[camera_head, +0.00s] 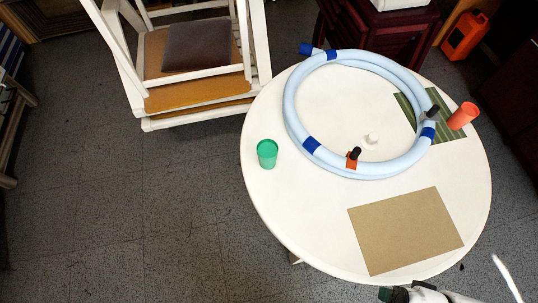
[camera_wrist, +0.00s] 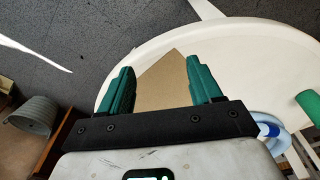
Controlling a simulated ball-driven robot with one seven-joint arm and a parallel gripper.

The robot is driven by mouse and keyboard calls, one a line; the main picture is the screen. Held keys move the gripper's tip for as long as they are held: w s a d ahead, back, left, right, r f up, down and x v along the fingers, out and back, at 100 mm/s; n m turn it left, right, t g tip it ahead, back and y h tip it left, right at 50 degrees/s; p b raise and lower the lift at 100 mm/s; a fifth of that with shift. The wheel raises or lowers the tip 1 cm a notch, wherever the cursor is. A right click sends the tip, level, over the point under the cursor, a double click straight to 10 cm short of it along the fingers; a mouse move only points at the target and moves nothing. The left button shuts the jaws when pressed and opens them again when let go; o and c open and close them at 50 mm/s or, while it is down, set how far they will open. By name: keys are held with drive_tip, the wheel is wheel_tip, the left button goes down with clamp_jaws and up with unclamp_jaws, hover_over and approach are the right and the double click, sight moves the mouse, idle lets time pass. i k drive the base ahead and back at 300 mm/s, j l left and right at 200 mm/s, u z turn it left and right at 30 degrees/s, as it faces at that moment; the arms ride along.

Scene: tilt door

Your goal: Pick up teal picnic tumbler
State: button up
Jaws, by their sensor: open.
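The teal tumbler (camera_head: 267,154) stands upright near the left edge of the round white table (camera_head: 290,215). A green cylinder at the right edge of the wrist view (camera_wrist: 309,103), partly cut off, looks like the same tumbler. My gripper (camera_wrist: 160,66) is open, its two green fingers apart with nothing held between them. In the wrist view, a tan board lies beyond the fingers. In the head view, only a bit of my gripper (camera_head: 393,294) shows at the bottom edge, well to the lower right of the tumbler.
A coiled pale blue hose (camera_head: 292,118) lies right of the tumbler. The tan board (camera_head: 405,231) lies near the front. Floor left of the table is clear.

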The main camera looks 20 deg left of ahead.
sight(267, 149)
drive_tip(key=i+j, duration=0.1)
drive_tip(key=j, duration=0.3)
drive_tip(key=i+j+u, duration=0.15)
drive_tip(key=j, duration=0.6)
drive_tip(key=i+j+u, duration=0.1)
drive_tip(key=j, duration=0.3)
drive_tip(key=i+j+u, duration=0.1)
drive_tip(key=j, duration=0.25)
drive_tip(key=i, duration=0.1)
